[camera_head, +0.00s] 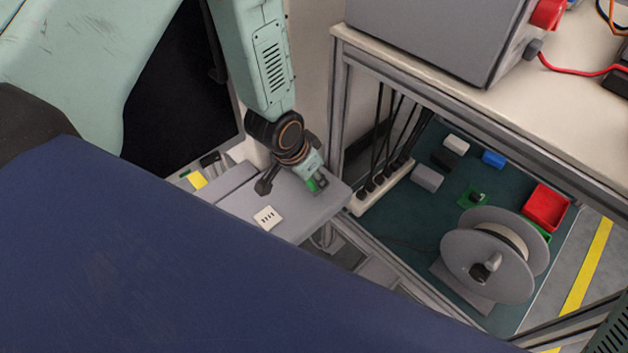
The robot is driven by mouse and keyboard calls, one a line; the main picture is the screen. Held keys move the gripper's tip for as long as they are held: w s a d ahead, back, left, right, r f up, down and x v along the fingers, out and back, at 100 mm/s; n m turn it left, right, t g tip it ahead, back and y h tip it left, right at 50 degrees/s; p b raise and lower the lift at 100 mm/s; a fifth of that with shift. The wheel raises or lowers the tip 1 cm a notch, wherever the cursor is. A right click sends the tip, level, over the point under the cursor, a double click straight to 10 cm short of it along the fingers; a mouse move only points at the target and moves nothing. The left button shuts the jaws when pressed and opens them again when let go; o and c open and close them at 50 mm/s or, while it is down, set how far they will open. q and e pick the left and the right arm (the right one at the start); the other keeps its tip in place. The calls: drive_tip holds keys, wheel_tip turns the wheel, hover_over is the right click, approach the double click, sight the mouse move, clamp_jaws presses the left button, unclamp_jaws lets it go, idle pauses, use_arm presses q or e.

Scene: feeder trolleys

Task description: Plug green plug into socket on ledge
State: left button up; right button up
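The ledge (304,222) is a grey shelf in the middle of the view. A small white socket plate (268,217) with dark slots lies on its top. My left gripper (317,183) is low over the ledge's far right part, to the right of and beyond the socket. A small green piece (312,185), which looks like the green plug, shows at its fingertips. The fingers partly hide it, and I cannot tell whether they are closed on it or whether it touches the ledge. My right gripper is not in view.
A bench frame (338,120) rises close to the gripper's right. Beneath the bench are a white power strip (383,189) with black cords, a grey cable reel (468,262), a red bin (546,207) and small blocks on a dark green mat. A grey box (430,35) stands on the bench.

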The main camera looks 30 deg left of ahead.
use_arm(q)
drive_tip(key=shift+w, duration=0.1)
drive_tip(key=c, duration=0.3)
drive_tip(key=shift+c, duration=0.2)
wheel_tip(320, 180, up, 18)
drive_tip(key=p, duration=0.8)
drive_tip(key=shift+f, duration=0.1)
